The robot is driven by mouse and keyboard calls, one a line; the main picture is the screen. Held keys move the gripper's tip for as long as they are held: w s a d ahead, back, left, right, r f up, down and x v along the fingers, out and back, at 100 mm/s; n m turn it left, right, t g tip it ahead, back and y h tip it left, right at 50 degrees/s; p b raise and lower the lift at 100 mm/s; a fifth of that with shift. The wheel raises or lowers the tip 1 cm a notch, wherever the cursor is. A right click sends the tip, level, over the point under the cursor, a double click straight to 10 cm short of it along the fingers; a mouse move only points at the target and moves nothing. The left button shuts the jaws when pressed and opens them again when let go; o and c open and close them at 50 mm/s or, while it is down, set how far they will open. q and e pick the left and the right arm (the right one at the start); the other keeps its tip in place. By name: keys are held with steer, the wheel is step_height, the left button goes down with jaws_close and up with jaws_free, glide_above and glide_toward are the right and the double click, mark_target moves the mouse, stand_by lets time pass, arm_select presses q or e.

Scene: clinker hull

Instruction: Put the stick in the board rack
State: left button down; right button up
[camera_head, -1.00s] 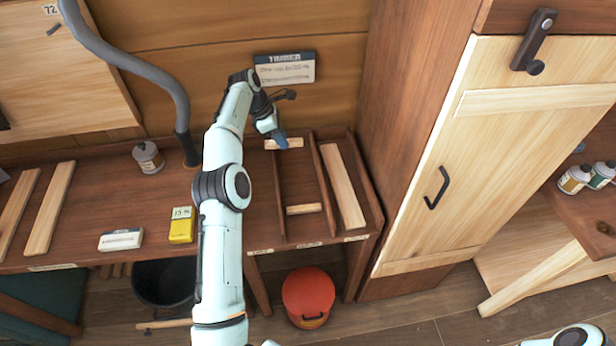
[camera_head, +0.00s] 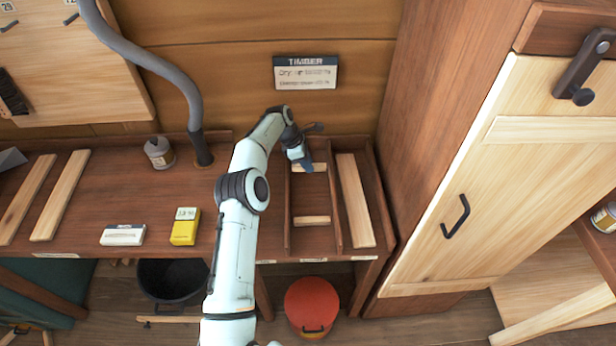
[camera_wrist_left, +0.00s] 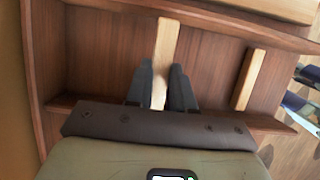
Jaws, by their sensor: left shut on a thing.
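In the left wrist view the stick (camera_wrist_left: 167,45) runs between the two dark fingers (camera_wrist_left: 162,88). I cannot tell if it touches the rack floor. A similar short pale piece (camera_head: 312,220) lies crosswise nearer the front of that compartment. A long pale board (camera_head: 355,200) lies lengthwise in the right compartment. My right gripper is not in view.
A grey hose (camera_head: 190,85) rises left of the rack. A tall cabinet (camera_head: 480,170) closes off the right. A red-lidded bin (camera_head: 312,305) stands below.

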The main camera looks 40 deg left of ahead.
mark_target(308, 182)
arm_select(q)
steer(key=shift+f, duration=0.7)
steer(key=shift+w+f, duration=0.15)
steer(key=shift+f, duration=0.3)
step_height(308, 182, down, 4)
steer(key=shift+r, duration=0.1)
steer(key=c, duration=1)
jaws_free()
steer(key=shift+f, duration=0.2)
steer(key=shift+r, duration=0.1)
